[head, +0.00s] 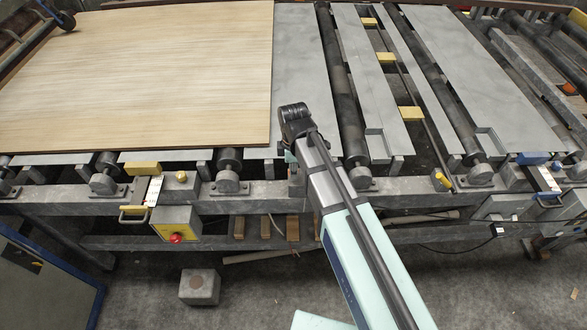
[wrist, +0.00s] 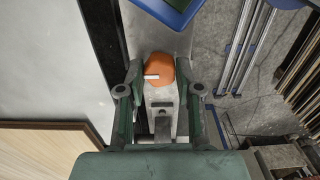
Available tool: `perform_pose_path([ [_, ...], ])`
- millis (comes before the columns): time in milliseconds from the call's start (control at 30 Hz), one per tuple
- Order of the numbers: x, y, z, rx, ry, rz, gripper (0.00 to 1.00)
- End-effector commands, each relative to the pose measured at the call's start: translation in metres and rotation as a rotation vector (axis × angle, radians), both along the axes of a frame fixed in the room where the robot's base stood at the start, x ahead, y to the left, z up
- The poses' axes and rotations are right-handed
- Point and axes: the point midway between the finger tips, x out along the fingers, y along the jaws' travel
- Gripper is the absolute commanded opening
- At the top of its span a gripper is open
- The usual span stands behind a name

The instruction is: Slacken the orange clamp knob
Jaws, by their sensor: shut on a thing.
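The orange clamp knob (wrist: 160,67) shows in the wrist view, round and with a small white mark or bar on its face. It sits on a grey metal clamp block (wrist: 162,97). My gripper (wrist: 159,75) has one finger on each side of the knob and is shut on it. In the head view my arm reaches to the front rail of the conveyor bench, near the veneer stack's right edge. The knob and the fingertips are hidden there behind the arm's end.
A large veneer sheet stack (head: 140,70) lies left of the arm on the roller bench. A yellow control box with a red button (head: 176,238) hangs below the front rail (head: 240,203). A blue-edged panel (head: 45,285) stands at lower left.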

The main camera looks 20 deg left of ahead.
Motion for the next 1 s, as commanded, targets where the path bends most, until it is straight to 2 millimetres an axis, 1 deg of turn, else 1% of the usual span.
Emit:
perform_pose_path([
  [400,-0.002,-0.001,-0.001,-0.003,0.004,0.009,0.0],
  [433,-0.002,-0.001,-0.001,-0.003,0.004,0.009,0.41],
  [467,-0.002,-0.001,-0.001,-0.002,0.003,0.009,0.52],
  [500,-0.001,-0.001,-0.001,-0.002,0.003,0.008,0.6],
  [833,0.0,0.0,0.001,0.0,0.001,0.007,0.6],
  [933,0.0,0.0,0.007,0.0,0.0,0.007,0.6],
  [1000,0.0,0.0,0.014,0.0,-0.001,0.007,0.6],
])
